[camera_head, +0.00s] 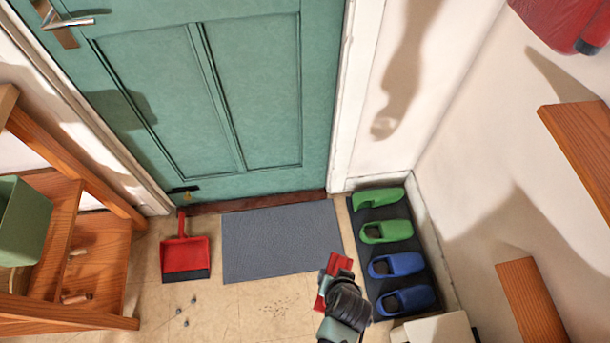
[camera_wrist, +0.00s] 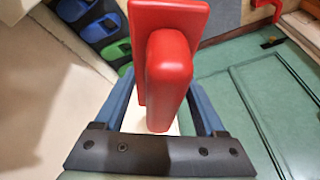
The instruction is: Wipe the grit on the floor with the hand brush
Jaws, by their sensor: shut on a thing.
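The red hand brush (camera_head: 338,264) is in my gripper (camera_head: 334,284), above the floor by the mat's lower right corner in the head view. In the wrist view its red handle (camera_wrist: 168,85) stands between the two blue fingers of my gripper (camera_wrist: 165,105), which is shut on it. The bristles are hidden there. Fine dark grit (camera_head: 275,308) is scattered on the tan floor (camera_head: 240,325), a little left of my gripper and below the mat. The brush appears apart from the grit.
A grey doormat (camera_head: 280,240) lies before the green door (camera_head: 200,100). A red dustpan (camera_head: 186,258) lies left of it, with a few small grey bits (camera_head: 185,311) below. A dark shoe tray (camera_head: 364,225) with green and blue clogs is close on the right. A wooden shelf (camera_head: 100,240) stands left.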

